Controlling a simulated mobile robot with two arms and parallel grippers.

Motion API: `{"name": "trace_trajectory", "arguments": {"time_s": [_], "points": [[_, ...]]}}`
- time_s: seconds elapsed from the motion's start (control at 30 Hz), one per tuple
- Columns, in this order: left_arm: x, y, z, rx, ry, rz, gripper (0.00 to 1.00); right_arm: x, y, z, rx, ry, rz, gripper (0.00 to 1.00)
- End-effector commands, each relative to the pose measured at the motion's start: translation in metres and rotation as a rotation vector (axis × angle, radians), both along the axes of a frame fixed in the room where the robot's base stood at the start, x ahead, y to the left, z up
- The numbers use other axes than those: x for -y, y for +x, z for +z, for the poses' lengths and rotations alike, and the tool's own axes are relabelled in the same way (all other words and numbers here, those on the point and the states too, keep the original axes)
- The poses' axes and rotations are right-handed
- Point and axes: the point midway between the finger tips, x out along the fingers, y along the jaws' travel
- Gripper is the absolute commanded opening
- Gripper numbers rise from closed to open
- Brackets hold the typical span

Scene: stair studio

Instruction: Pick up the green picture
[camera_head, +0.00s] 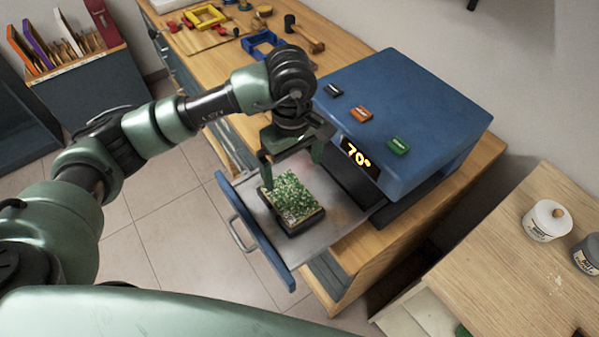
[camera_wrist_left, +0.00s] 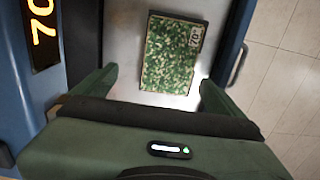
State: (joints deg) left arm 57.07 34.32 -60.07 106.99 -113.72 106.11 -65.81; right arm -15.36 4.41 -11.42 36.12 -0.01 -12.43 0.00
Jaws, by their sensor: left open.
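The green picture (camera_head: 291,197) is a small rectangular panel with a leafy green pattern. It lies on a dark base on the pulled-out metal tray (camera_head: 337,210) of the blue machine (camera_head: 401,112). In the left wrist view the green picture (camera_wrist_left: 172,55) lies flat on the tray, ahead of the fingers and between their lines. My left gripper (camera_head: 293,172) is open, just above the picture's far end in the head view; its fingers (camera_wrist_left: 158,88) stand apart with nothing between them. I cannot tell whether a finger touches the picture. My right gripper is not in view.
The machine has a "70°" display (camera_head: 357,157) and black, orange and green buttons on top. The tray's blue front (camera_head: 256,235) has a handle. A blue frame (camera_head: 262,44), a yellow frame (camera_head: 205,17) and a mallet (camera_head: 304,36) lie on the bench behind. Jars (camera_head: 547,221) stand at right.

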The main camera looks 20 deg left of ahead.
Motion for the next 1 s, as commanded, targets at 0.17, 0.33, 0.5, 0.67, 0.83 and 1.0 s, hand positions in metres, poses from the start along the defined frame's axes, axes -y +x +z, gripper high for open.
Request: {"name": "trace_trajectory", "arguments": {"time_s": [0.17, 0.33, 0.5, 0.67, 0.83, 1.0], "points": [[-0.001, -0.002, -0.017, -0.006, 0.002, -0.001, 1.00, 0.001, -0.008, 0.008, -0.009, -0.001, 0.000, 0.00], [-0.002, -0.003, -0.034, -0.009, 0.002, 0.000, 1.00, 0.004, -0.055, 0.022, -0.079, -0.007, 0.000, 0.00], [-0.002, -0.002, -0.062, -0.006, 0.000, 0.001, 1.00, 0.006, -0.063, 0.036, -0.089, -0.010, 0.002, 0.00], [-0.003, -0.002, -0.075, -0.003, 0.000, -0.001, 1.00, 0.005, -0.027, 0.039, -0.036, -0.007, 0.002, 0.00], [-0.002, -0.001, -0.076, -0.001, 0.000, -0.002, 1.00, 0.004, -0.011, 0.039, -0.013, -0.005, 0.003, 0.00], [-0.002, -0.001, -0.076, -0.001, 0.000, -0.001, 0.61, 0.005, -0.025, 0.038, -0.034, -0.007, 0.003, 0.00]]}}
